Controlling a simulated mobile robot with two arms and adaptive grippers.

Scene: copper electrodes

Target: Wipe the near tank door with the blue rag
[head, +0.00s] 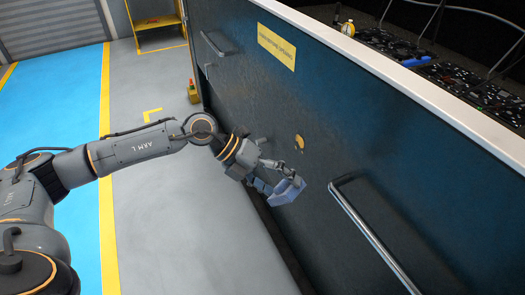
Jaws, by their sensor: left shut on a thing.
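The near tank door (240,85) is a large dark blue upright panel across the right half of the head view. It carries a yellow label, two bar handles and a small yellow spot (299,142). My left gripper (285,179) is at the door's face, low and left of the near handle. It is shut on the blue rag (287,193), a pale blue folded piece. The rag is close to the door below the yellow spot; I cannot tell whether it touches. My right gripper is not in view.
A long metal handle (374,232) juts from the door at right; another handle (216,43) is farther off. A white ledge (400,75) tops the door, with dark equipment (440,75) behind. A yellow stand (160,35) is at the back. Grey floor (160,225) left of the door is clear.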

